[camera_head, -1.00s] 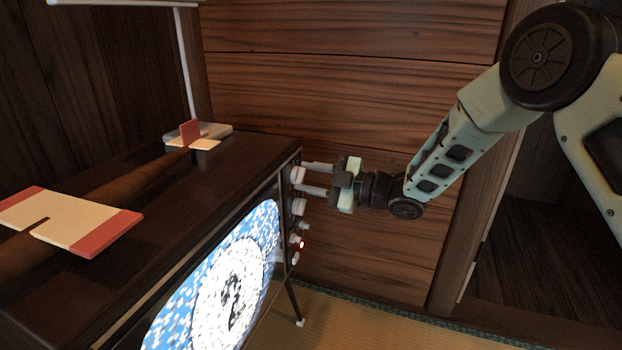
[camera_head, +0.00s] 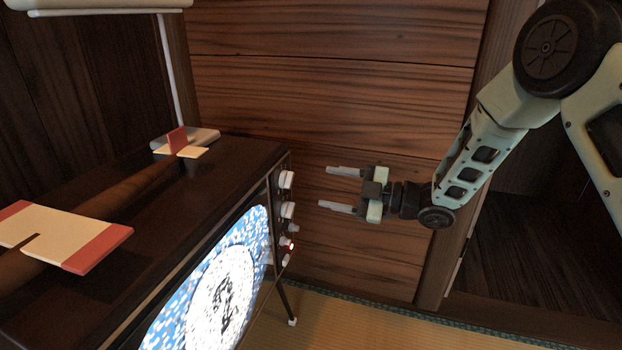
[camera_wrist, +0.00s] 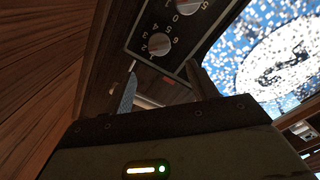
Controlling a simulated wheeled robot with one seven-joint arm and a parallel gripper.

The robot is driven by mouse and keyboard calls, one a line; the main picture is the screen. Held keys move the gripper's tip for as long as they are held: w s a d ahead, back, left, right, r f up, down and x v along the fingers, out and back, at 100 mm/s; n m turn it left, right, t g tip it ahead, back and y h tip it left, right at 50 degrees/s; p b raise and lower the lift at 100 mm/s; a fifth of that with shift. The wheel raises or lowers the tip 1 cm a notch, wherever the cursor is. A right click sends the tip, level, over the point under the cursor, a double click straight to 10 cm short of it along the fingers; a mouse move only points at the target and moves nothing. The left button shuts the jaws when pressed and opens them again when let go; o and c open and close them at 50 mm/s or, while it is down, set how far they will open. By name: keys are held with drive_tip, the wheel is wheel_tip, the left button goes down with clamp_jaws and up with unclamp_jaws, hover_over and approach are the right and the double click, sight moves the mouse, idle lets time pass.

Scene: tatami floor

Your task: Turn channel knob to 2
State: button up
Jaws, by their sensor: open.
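The television (camera_head: 140,200) stands at the left with its screen lit with static. Along the right edge of its front is a column of knobs, with an upper white knob (camera_head: 287,180) and a second knob (camera_head: 288,210) below it. In the wrist view, one round knob (camera_wrist: 187,6) is cut by the top edge, and another knob (camera_wrist: 158,44) has digits around it. Its exact setting is too small to read surely. I cannot tell which one is the channel knob. My gripper (camera_head: 325,188) is open and empty, its fingers pointing at the upper knobs with a clear gap.
A small red light (camera_head: 291,246) glows low on the knob column. A wooden panelled wall (camera_head: 340,110) stands behind my gripper. Tatami floor (camera_head: 360,315) shows below.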

drive_tip(key=p+v, duration=0.1)
drive_tip(key=v, duration=0.8)
